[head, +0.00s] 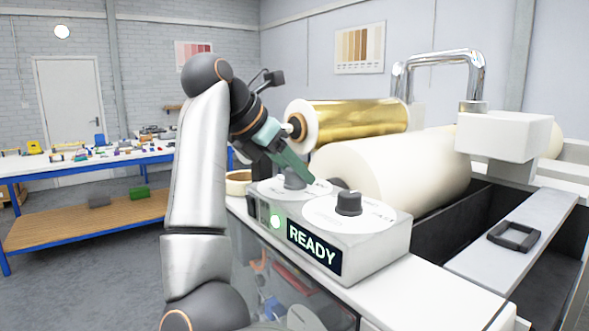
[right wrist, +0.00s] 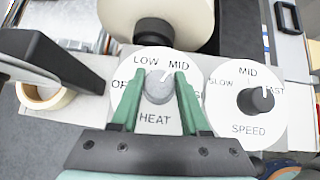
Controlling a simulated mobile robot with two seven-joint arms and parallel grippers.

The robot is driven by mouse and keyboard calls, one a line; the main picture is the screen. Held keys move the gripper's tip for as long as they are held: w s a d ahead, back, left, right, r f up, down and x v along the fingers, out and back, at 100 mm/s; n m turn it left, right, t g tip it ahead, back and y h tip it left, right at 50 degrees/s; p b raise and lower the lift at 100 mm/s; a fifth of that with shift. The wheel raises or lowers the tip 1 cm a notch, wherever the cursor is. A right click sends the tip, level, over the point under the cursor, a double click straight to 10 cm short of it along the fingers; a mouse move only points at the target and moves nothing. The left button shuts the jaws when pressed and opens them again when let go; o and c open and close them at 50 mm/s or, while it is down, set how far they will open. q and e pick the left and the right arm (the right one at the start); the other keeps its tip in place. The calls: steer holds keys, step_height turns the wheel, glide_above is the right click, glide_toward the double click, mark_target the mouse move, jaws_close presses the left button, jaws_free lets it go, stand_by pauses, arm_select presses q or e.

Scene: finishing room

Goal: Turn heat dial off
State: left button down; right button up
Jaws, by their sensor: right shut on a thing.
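The heat dial is a grey knob (right wrist: 159,88) on a round white plate marked LOW, MID and HEAT. The left finger partly covers a label starting with O, and the right finger covers most of another. The white pointer line leans up and right, near MID. My right gripper (right wrist: 160,78) has its green fingers on both sides of this knob and is shut on it. In the head view the knob (head: 294,181) is partly behind the green fingers of my right gripper (head: 303,176). My left gripper is not in view.
A black speed dial (head: 348,203) sits close to the right on the same white control box (head: 380,240), beside a lit READY display (head: 314,249). A cream roller (head: 400,168) and gold foil roll (head: 355,117) stand behind. A tape roll (right wrist: 45,97) lies to the left.

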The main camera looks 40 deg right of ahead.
jaws_close()
